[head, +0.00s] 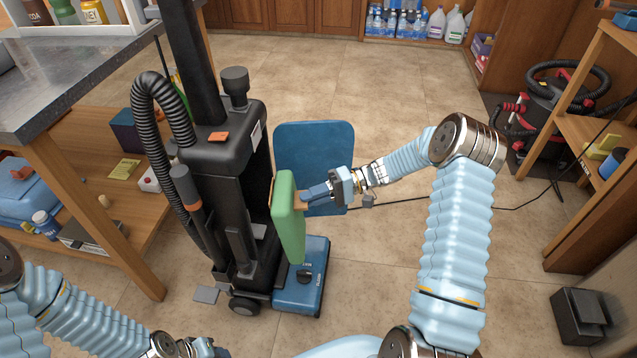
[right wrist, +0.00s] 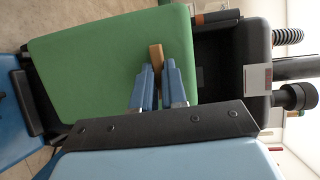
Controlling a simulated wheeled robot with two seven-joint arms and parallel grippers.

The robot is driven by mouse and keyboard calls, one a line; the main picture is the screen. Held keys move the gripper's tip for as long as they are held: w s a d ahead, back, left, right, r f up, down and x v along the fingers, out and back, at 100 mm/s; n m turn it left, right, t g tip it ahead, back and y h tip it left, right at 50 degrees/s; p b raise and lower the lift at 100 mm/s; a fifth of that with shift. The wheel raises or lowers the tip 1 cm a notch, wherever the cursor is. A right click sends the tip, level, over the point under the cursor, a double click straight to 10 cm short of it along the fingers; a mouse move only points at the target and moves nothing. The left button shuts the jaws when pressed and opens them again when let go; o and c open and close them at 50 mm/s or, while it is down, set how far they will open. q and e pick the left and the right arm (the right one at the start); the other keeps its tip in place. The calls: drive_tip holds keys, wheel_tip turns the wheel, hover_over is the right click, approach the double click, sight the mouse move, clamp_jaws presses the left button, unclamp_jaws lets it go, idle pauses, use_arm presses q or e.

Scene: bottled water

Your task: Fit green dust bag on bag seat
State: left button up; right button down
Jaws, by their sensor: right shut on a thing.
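The green dust bag (head: 289,222) is upright in front of the black upright vacuum cleaner (head: 232,145), close to its open front. My right gripper (head: 305,197) is shut on the bag's tan tab. In the right wrist view, the blue fingers (right wrist: 157,85) pinch this tab on the broad green face of the bag (right wrist: 100,70). The black housing (right wrist: 228,65) shows behind and beside the bag. The bag hides the bag seat, and I cannot tell whether they touch. My left gripper (head: 207,348) is low at the bottom edge, partly cut off.
A blue cover panel (head: 314,145) stands open beside the vacuum, behind my right gripper. The blue vacuum base (head: 301,290) is below the bag. A ribbed hose (head: 140,95) curves at the left. A wooden shelf stands left; a red-black canister vacuum (head: 545,110) stands right.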

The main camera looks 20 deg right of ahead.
sight(278, 172)
drive_tip(key=w+d+r+m+t+y, duration=0.1)
drive_tip(key=w+d+r+t, duration=0.2)
drive_tip(key=w+a, duration=0.1)
drive_tip(key=a, duration=0.2)
drive_tip(key=w+a+p, duration=0.1)
drive_tip(key=w+a, duration=0.3)
drive_tip(key=a, duration=0.1)
drive_tip(key=shift+w+a+r, duration=0.15)
drive_tip(key=shift+w+a, duration=0.1)
drive_tip(key=shift+a, duration=0.1)
drive_tip(key=w+a+b, duration=0.2)
drive_tip(key=w+a, duration=0.1)
drive_tip(key=a, duration=0.2)
drive_tip(key=shift+w, duration=0.25)
drive_tip(key=shift+w+a+b, duration=0.25)
drive_tip(key=shift+a+b, duration=0.2)
drive_tip(key=shift+b, duration=1.1)
idle(0.7)
